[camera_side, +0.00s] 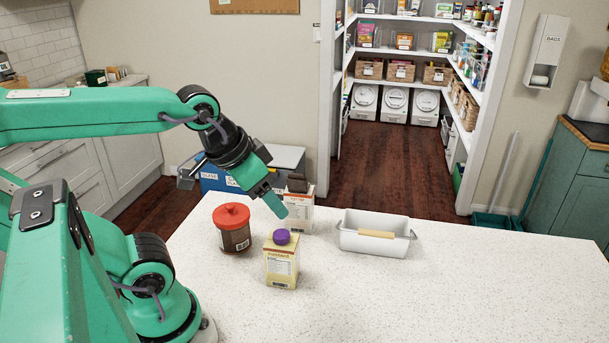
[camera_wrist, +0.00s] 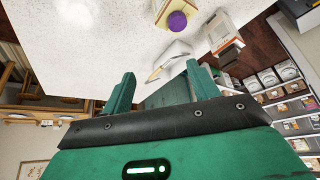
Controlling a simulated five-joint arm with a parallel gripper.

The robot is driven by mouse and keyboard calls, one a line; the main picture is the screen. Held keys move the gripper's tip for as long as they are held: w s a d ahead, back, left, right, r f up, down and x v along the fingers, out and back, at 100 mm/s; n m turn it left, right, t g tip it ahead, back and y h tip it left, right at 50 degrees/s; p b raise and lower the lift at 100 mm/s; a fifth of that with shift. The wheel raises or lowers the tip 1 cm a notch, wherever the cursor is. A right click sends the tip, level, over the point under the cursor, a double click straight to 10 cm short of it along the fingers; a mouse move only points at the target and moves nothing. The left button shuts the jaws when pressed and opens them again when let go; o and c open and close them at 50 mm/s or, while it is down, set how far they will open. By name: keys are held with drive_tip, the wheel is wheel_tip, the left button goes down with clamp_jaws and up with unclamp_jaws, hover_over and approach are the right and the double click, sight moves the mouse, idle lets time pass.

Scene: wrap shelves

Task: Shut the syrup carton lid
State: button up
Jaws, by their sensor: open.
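A white carton with an orange-marked label (camera_side: 299,217) and a dark brown top piece (camera_side: 297,184) stands upright on the counter, partly behind my gripper; I take it as the syrup carton, though its label is too small to read. Whether its top is raised or shut I cannot tell. It also shows in the wrist view (camera_wrist: 217,28), right of the jaws. My gripper (camera_side: 273,203) is open and empty, in the air in front of and left of that carton's top. Its two teal fingers (camera_wrist: 160,76) are spread apart in the wrist view.
A yellow carton with a purple cap (camera_side: 282,262) stands nearer the camera. A red-lidded brown jar (camera_side: 233,230) stands at left, and a white caddy with a wooden handle (camera_side: 363,238) at right. The counter (camera_side: 480,280) is clear at the front right.

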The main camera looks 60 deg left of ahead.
drive_tip(key=shift+c, duration=0.2)
drive_tip(key=r+n+g, duration=0.2)
drive_tip(key=n+g, duration=0.4)
drive_tip(key=n, duration=0.4)
hover_over(297, 181)
drive_tip(key=shift+s+a+f, duration=0.1)
drive_tip(key=shift+a+f, duration=0.05)
drive_tip(key=shift+f, duration=0.05)
drive_tip(key=shift+f, duration=3.9)
drive_tip(key=shift+c, duration=0.2)
drive_tip(key=c, duration=1)
